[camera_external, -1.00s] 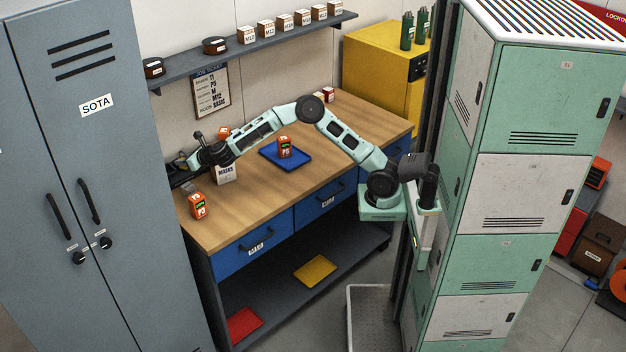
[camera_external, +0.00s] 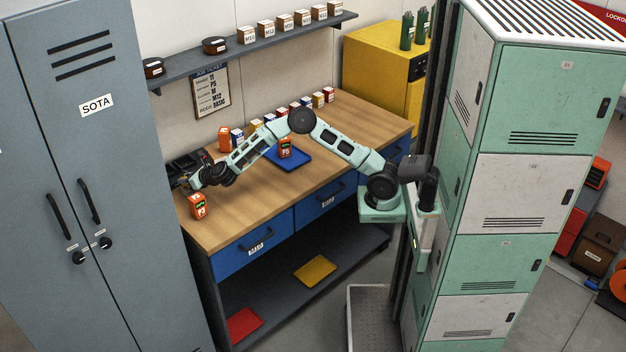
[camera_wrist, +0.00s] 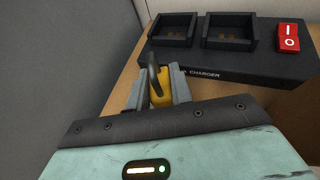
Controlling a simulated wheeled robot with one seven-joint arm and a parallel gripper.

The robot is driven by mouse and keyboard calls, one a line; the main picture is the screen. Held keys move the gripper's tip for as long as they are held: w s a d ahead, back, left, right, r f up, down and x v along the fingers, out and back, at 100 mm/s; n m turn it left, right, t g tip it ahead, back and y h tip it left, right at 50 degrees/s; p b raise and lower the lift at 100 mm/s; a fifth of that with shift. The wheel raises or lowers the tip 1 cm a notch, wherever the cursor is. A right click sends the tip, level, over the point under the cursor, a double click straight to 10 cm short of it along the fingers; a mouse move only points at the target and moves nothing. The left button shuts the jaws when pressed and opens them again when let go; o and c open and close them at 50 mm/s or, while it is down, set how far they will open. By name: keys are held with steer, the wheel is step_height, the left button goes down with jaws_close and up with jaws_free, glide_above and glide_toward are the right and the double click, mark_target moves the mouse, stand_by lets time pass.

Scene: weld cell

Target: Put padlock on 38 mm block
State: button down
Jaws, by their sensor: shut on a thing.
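My gripper (camera_external: 189,183) is low over the left end of the wooden workbench (camera_external: 342,130), beside the black charger. In the wrist view my gripper (camera_wrist: 160,92) is shut on a padlock with a yellow body (camera_wrist: 160,92) and a dark shackle that stands up between the fingers. The padlock is too small and hidden to make out in the external view. I cannot pick out a block marked 38 mm in either view.
The charger (camera_wrist: 230,65) has two empty-looking bays and a red switch (camera_wrist: 289,38). An orange box (camera_external: 198,206) stands in front of my gripper. Another orange box (camera_external: 285,148) sits on a blue tray (camera_external: 300,163). A grey cabinet (camera_external: 95,150) rises close at left.

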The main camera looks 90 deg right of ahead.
steer(key=c, duration=1.3)
jaws_free()
steer(key=shift+f, duration=0.1)
steer(key=shift+o, duration=0.2)
steer(key=b+v, duration=0.1)
steer(key=v, duration=1.1)
steer(key=shift+b, duration=0.3)
steer(key=shift+a, duration=0.1)
